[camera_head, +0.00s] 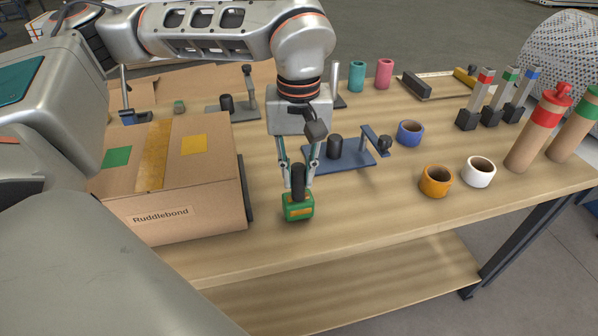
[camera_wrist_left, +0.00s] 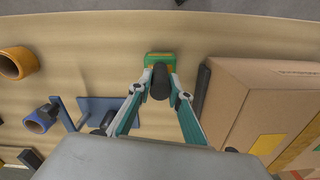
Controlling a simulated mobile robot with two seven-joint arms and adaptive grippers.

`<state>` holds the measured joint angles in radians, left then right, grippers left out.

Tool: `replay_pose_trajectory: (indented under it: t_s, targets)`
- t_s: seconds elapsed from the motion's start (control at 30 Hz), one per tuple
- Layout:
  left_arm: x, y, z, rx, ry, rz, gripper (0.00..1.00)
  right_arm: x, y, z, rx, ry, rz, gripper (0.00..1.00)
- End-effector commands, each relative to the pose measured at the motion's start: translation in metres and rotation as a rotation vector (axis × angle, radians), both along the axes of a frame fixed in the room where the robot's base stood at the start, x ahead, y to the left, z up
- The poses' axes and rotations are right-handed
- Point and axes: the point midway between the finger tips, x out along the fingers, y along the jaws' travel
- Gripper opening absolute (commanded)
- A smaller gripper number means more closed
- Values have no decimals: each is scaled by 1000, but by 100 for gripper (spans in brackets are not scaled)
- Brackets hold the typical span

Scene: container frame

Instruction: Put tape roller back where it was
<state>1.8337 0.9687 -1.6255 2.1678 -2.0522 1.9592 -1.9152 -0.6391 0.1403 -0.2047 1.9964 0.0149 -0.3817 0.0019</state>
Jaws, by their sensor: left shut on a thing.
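The tape roller (camera_head: 299,208), which I take to be the green and orange block with a black upright handle, is at the table's front part, right of the cardboard box. My left gripper (camera_head: 299,180) points down and is shut on its black handle. In the left wrist view the fingers (camera_wrist_left: 160,85) close around the handle, and the green block (camera_wrist_left: 160,57) shows beyond them. The block looks upright at table level; I cannot tell whether it touches the wood. My right gripper is not in view.
A cardboard box (camera_head: 190,214) stands close left. A blue fixture (camera_head: 345,157) with a black post is behind right. Tape rolls in blue (camera_head: 410,133), orange (camera_head: 436,181) and white (camera_head: 479,172) stand right. Bare wood lies between the gripper and the front edge.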

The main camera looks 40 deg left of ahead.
Motion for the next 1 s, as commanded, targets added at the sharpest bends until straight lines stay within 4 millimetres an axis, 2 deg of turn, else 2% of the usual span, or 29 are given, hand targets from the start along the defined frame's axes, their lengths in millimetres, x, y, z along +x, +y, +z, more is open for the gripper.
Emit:
replay_pose_trajectory:
  t_s: [0.3,0.33,0.4,0.77,0.87,1.0]
  targets:
    - [1,0,-1,-1,-3,0,0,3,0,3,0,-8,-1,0]
    - [0,0,-2,0,-3,0,21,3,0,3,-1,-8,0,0]
    - [0,0,-1,0,-3,0,36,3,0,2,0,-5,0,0]
    - [1,0,1,0,-3,0,36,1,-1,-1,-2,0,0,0]
    - [1,0,9,0,-5,-1,36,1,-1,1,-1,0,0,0]
    - [1,-1,33,-1,-8,1,36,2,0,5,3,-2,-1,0]
